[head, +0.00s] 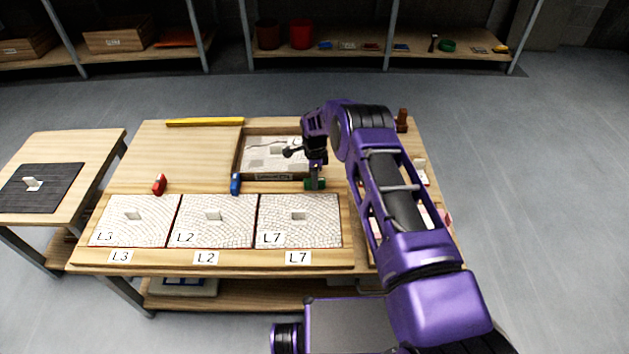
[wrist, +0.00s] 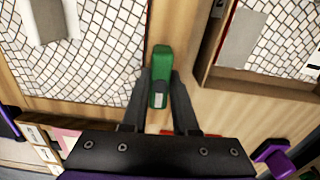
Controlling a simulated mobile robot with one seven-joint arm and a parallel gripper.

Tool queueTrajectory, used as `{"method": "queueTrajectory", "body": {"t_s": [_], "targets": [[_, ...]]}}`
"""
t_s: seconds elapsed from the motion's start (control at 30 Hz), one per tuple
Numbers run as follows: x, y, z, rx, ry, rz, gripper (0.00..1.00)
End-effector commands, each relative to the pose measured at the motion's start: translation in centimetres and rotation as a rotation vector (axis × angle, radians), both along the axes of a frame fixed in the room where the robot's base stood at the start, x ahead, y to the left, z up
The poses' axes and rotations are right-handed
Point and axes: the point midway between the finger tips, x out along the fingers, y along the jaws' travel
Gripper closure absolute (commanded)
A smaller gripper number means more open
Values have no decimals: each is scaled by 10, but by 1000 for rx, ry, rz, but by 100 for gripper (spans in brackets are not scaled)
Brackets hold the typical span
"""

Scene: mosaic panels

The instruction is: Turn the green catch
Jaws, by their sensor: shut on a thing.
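The green catch (wrist: 162,65) shows in the wrist view between the two dark fingers of my gripper (wrist: 160,95), with a small pale label on its near end. My gripper is shut on it. In the head view the green catch (head: 315,184) sits on the table just behind the L7 panel, and my gripper (head: 315,178) is over it from above. My arm hides part of the table to its right. The blue catch (head: 235,184) stands behind the L2 panel and the red catch (head: 159,184) behind the L3 panel.
Three white mosaic panels, L3 (head: 112,222), L2 (head: 232,208) and L7 (head: 325,230), lie in a row at the table front. A wooden tray (head: 239,160) holding another panel is behind. A yellow bar (head: 205,122) lies at the back. The back left is clear.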

Motion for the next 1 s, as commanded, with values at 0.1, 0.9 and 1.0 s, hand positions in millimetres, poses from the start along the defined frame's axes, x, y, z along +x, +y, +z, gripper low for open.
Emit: {"method": "queueTrajectory", "body": {"t_s": [0.1, 0.9, 1.0], "targets": [[0, 0, -2, 0, 2, 66, 100], [0, 1, 0, 1, 1, 801, 100], [0, 1, 0, 1, 1, 896, 100]]}}
